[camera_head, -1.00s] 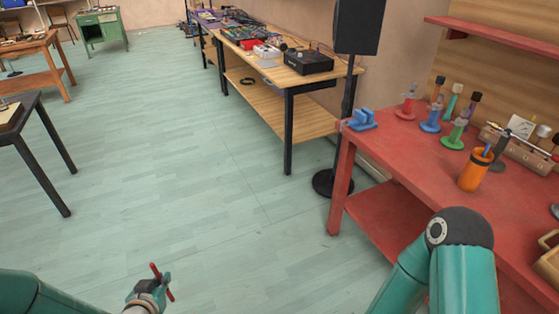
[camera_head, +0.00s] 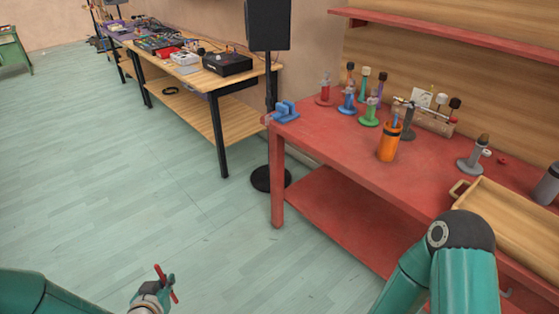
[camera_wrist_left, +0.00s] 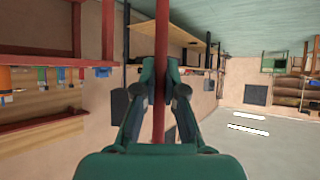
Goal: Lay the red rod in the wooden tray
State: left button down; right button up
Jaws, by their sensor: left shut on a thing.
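My left gripper (camera_head: 163,289) is at the lower left of the head view, over the floor and well away from the red table. It is shut on the red rod (camera_head: 159,272), whose ends stick out past the fingers. In the left wrist view the red rod (camera_wrist_left: 161,45) runs up between the two fingers of the gripper (camera_wrist_left: 159,82). The wooden tray (camera_head: 509,222) lies on the red table at the right of the head view, partly cut off by the picture edge and partly hidden by my right arm. My right gripper is not in view.
The red table (camera_head: 335,150) carries an orange cup (camera_head: 388,142), a blue clamp-like thing (camera_head: 286,111), several coloured stands and a grey stand (camera_head: 474,158). A speaker on a pole (camera_head: 268,25) stands at the table's left. The floor on the left is clear.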

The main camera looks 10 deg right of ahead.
aim_at(511, 238)
jog(key=u, duration=1.25)
jog(key=i, duration=0.1)
jog(key=z, duration=2.5)
